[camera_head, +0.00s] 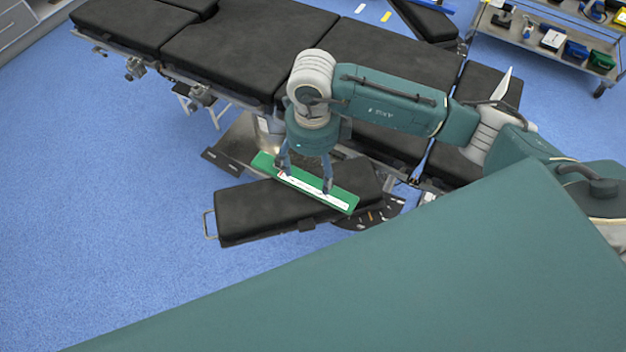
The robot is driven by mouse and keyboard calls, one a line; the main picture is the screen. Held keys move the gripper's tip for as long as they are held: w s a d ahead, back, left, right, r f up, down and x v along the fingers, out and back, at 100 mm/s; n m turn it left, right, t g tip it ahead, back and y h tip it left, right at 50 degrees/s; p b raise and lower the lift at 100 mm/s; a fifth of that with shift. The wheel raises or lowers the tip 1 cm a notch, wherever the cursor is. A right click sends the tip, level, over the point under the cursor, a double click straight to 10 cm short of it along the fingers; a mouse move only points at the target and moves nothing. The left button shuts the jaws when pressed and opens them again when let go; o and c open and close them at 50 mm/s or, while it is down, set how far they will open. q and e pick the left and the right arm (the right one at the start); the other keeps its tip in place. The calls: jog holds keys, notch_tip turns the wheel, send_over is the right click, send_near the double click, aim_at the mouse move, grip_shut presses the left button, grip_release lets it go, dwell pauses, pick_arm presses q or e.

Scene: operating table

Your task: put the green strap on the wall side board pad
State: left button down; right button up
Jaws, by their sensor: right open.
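The green strap (345,198) is a long flat green bar with a white label strip. It lies slantwise along the far edge of the dark near side board pad (250,213), and its left end reaches past that edge. I cannot tell whether strap and pad touch all along. My right gripper (305,181) points down over the strap, with its fingers apart at the white strip. Another dark side board pad (428,20) shows beyond the table. The view does not tell which pad is on the wall side. My left gripper is not in view.
The operating table (245,45) with black cushions runs across the top, behind my right arm. A trolley (540,45) with small items stands at the upper right. A grey cabinet (25,25) is at the upper left. The blue floor at the left is clear.

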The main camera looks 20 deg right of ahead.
notch_tip(320, 180, up, 4)
jog(key=shift+f, duration=0.15)
dwell(0.6)
